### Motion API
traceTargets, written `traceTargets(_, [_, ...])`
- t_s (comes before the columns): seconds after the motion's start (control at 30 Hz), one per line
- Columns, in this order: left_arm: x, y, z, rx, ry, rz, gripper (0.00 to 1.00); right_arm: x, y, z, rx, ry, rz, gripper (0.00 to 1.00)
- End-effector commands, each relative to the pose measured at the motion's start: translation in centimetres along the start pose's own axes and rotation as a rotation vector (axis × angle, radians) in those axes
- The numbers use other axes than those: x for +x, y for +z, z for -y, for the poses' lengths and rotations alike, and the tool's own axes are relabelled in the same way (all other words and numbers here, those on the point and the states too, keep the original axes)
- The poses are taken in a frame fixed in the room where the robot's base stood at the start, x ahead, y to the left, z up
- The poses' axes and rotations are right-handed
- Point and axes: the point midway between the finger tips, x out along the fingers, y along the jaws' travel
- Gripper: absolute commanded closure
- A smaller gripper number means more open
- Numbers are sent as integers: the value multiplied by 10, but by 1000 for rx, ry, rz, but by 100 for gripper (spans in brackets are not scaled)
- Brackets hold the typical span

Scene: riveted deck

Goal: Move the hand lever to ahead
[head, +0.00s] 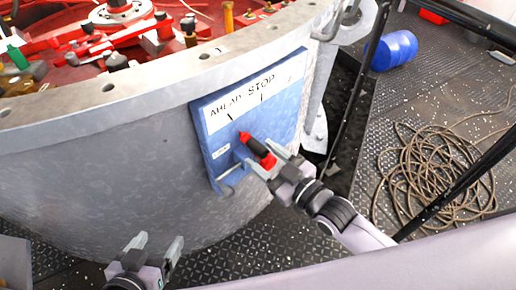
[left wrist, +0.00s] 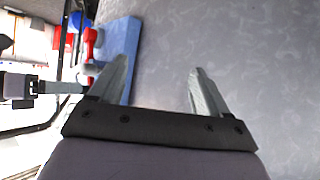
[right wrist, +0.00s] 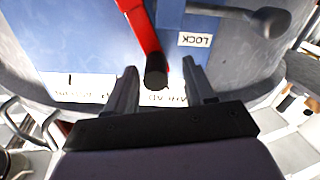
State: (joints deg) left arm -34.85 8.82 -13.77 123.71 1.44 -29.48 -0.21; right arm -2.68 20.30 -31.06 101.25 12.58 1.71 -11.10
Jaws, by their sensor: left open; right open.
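The hand lever (head: 257,149), red with a black part, is on a blue panel (head: 283,105) on the side of a grey drum. Its red pointed tip is just below the AHEAD and STOP plate, nearer the AHEAD mark. My right gripper (head: 274,162) is open at the lever. In the right wrist view the lever's black end (right wrist: 155,72) lies between the open fingers (right wrist: 160,88), with gaps visible beside it. My left gripper (head: 156,246) is open and empty, low by the drum wall. The left wrist view shows its spread fingers (left wrist: 160,85).
A LOCK label (head: 221,150) and a small grey handle (right wrist: 262,20) are on the panel beside the lever. The drum's flanged rim (head: 170,72) is above. Coiled rope (head: 430,175) and a blue barrel (head: 395,50) are on the deck at the right, behind dark rails.

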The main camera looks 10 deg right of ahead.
Motion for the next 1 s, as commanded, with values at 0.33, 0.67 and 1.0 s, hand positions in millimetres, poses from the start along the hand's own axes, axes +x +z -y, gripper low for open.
traceTargets(0.33, [-2, 9, 10, -12, -22, 30, 23, -41, 0, 1, 5, -2, 1, 46])
traceTargets(0.67, [-2, 12, 9, -13, -21, 35, 23, -44, 0, 1, 4, -2, -1, 46])
traceTargets(1.0, [-2, 11, 8, -14, -18, 33, 23, -45, 1, 3, 12, 1, 10, 46])
